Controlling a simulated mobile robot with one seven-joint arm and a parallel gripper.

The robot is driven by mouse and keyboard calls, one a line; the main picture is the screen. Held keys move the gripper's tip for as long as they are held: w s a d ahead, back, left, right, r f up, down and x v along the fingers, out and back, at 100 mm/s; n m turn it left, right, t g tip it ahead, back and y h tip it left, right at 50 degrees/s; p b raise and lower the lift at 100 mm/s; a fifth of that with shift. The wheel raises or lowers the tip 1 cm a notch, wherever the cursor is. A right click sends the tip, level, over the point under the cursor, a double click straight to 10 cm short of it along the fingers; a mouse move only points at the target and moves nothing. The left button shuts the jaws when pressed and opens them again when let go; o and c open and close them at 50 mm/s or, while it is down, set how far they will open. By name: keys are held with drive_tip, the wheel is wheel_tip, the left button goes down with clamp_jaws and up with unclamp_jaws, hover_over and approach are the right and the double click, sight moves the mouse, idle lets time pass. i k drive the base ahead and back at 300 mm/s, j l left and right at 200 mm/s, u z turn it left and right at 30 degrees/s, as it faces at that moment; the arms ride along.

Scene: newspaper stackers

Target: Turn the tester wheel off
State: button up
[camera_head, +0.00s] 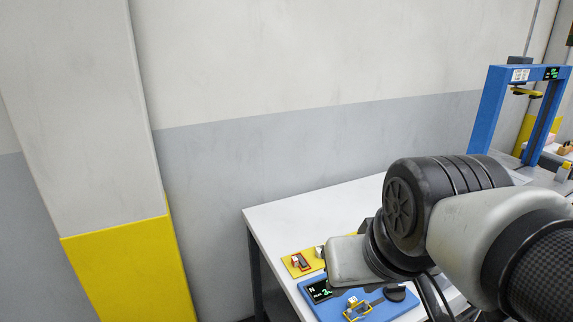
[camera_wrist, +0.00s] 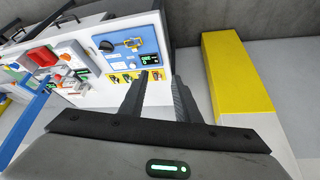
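The tester is a blue board (camera_head: 333,309) on the white table, bearing a small dark display with green digits (camera_head: 319,290), a black round disc (camera_head: 395,294) and a yellow-framed part (camera_head: 357,308). I cannot tell which part is the tester wheel. In the wrist view the blue board (camera_wrist: 128,62) lies beyond the fingers, left of centre, with its display (camera_wrist: 149,59) and black disc (camera_wrist: 107,46). My gripper (camera_wrist: 161,76) has two dark fingers with a gap between them. They are empty and appear apart from the board. In the head view my arm hides the fingers.
A yellow panel (camera_head: 303,263) with small red-and-white switches lies beside the blue board. A blue frame (camera_head: 492,108) stands at the right. A grey-and-yellow pillar (camera_head: 130,265) stands left of the table. Red and grey items (camera_wrist: 45,57) sit left in the wrist view.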

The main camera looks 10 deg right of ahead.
sight(395, 292)
drive_tip(key=i+l+u, duration=0.1)
drive_tip(key=l+u, duration=0.15)
drive_tip(key=l, duration=1.35)
